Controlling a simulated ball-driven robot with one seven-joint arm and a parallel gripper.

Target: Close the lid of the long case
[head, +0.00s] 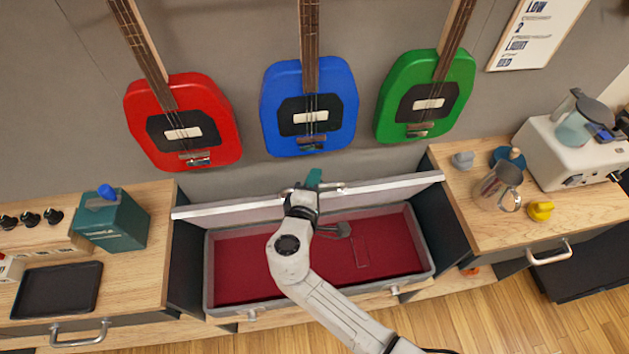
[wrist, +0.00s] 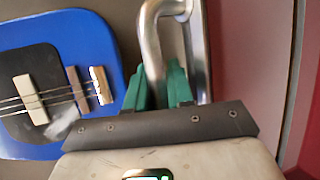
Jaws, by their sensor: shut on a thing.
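The long case (head: 432,262) is open, grey outside with a dark red lining, set low between two wooden counters. Its lid (head: 400,188) stands raised along the back, seen nearly edge-on. A metal handle (head: 338,188) sits at the middle of the lid's edge; it shows in the wrist view as a bent bar (wrist: 151,48). My gripper (head: 314,178), with green fingers, is shut on this handle. In the wrist view my gripper (wrist: 164,78) has its fingers by the bar; the exact contact is partly hidden. My arm covers part of the case interior.
Red (head: 205,95), blue (head: 338,82) and green (head: 447,85) guitars hang on the wall just above the lid. The left counter (head: 150,200) holds a teal box and black tray; the right counter (head: 470,225) holds a jug and other items.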

